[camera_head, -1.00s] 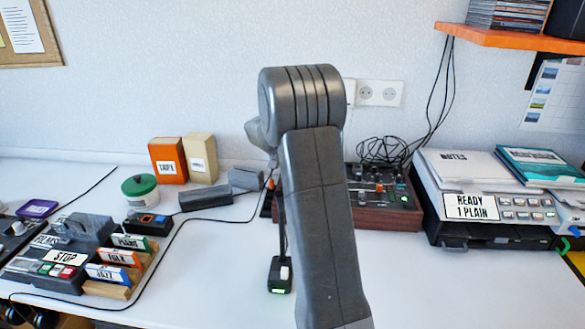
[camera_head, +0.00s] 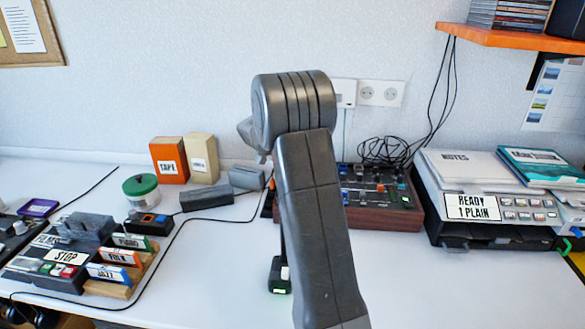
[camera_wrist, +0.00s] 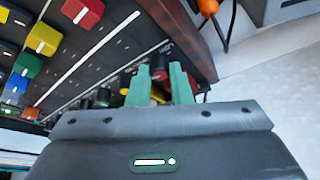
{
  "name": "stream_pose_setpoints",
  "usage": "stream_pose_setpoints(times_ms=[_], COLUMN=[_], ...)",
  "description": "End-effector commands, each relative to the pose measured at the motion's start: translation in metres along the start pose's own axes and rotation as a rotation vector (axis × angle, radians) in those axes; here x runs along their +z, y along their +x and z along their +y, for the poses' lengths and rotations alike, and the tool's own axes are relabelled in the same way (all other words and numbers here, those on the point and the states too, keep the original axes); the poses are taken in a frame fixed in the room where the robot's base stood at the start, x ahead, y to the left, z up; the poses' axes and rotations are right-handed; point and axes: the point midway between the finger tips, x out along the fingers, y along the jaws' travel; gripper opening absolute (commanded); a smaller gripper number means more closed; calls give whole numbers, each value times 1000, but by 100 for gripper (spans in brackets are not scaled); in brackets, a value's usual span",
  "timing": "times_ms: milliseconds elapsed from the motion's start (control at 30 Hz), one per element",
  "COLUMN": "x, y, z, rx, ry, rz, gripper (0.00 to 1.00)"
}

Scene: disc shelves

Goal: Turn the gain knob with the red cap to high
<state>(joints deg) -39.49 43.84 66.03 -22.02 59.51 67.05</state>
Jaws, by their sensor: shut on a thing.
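The mixer with a wooden side (camera_head: 385,217) stands on the desk, partly hidden behind my arm in the head view. In the wrist view its dark panel (camera_wrist: 95,62) fills the upper left, with coloured slider caps. My gripper (camera_wrist: 160,68) has its two green fingers on a dark knob with a red cap (camera_wrist: 160,73) near the panel's edge. The fingers are closed on its sides. A yellow knob cap (camera_wrist: 157,95) shows in the gap below it. The knob's pointer and scale marks cannot be made out. The head view hides my gripper behind the arm.
Other small knobs (camera_wrist: 103,97) stand close to the left of my fingers. An orange plug with a cable (camera_wrist: 208,8) is at the wrist view's top right. A printer-like machine (camera_head: 510,208) stands right of the mixer. A cassette deck (camera_head: 62,268) is at left.

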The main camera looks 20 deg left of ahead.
Motion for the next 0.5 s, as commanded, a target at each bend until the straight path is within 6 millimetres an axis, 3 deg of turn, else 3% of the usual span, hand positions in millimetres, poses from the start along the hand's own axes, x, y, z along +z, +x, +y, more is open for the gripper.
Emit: stream_pose_setpoints(times_ms=[133,167,200,500], x=[0,0,0,0], y=[0,0,0,-2], z=[0,0,0,0], rx=[-1,-1,-1,-1], ry=[0,-1,-1,-1], rz=[0,0,0,0], gripper=[0,23,28,28])
